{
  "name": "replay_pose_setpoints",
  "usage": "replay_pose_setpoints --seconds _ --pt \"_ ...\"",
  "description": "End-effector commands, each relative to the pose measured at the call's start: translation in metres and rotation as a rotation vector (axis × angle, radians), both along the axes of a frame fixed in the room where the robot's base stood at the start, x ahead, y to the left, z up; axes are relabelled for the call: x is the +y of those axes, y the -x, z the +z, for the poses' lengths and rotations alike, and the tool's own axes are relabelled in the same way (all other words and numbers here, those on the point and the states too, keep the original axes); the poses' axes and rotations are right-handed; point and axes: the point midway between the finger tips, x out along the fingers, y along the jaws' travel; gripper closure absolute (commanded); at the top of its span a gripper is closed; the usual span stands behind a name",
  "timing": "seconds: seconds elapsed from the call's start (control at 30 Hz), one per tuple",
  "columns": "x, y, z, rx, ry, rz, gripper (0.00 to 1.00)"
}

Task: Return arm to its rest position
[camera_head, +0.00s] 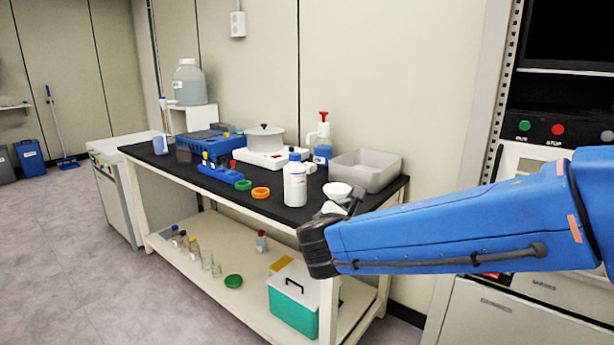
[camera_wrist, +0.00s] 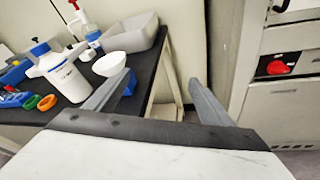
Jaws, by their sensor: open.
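My blue arm reaches in from the right in the head view and bends at a dark joint near the table's front right corner. In the wrist view my gripper (camera_wrist: 161,78) is open, with two grey fingers apart and nothing between them. It is near the right end of the black-topped table (camera_head: 140,150). A white bowl (camera_wrist: 110,63) shows just left of the left finger; I cannot tell the gap between them. In the head view the gripper is mostly hidden behind my arm.
On the table are a white bottle (camera_head: 295,186), a grey bin (camera_head: 367,172), a spray bottle (camera_head: 322,150), a pot (camera_head: 264,138) and green and orange rings. A cabinet with a red knob (camera_wrist: 276,67) stands right.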

Motion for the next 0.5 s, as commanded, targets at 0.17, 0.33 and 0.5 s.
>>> replay_pose_setpoints --seconds 0.17,0.33,0.5 --pt "-0.095 0.045 -0.024 0.036 -0.316 -0.279 0.25" --pt "-0.154 0.102 -0.053 0.04 -0.628 -0.545 0.25" --pt "-0.185 0.161 -0.081 0.013 -0.945 -0.807 0.25"
